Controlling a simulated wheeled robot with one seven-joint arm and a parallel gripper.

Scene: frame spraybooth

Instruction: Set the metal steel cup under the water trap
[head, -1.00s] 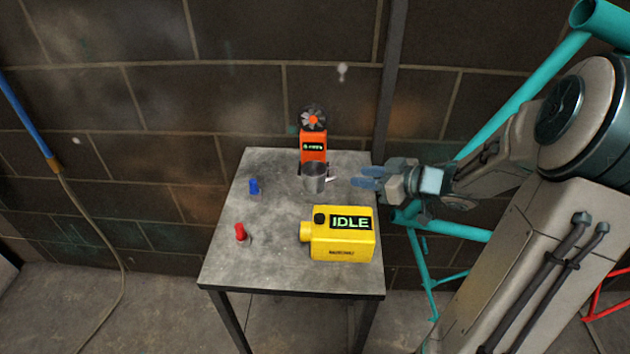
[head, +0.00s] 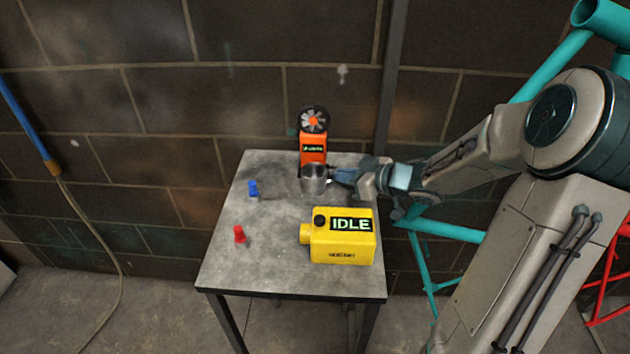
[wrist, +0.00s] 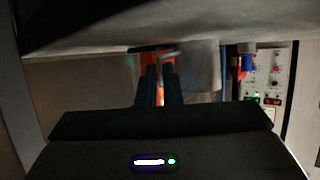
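The metal steel cup (head: 313,180) stands upright on the grey table (head: 225,265), towards its back, in front of an orange device. It also shows inverted in the wrist view (wrist: 202,66), with its handle (wrist: 169,54) at my fingertips. My gripper (head: 343,176) reaches in from the right, level with the handle. In the wrist view, a narrow gap shows between my two fingers (wrist: 162,84). I cannot tell whether they press on the handle. I cannot make out a water trap in either view.
The orange fan-topped device (head: 313,150) is close behind the cup. A yellow box reading IDLE (head: 342,250) stands at the front right. Small blue (head: 253,188) and red (head: 240,234) pieces lie at left. A blue hose (head: 25,120) hangs left. The table's left side is mostly clear.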

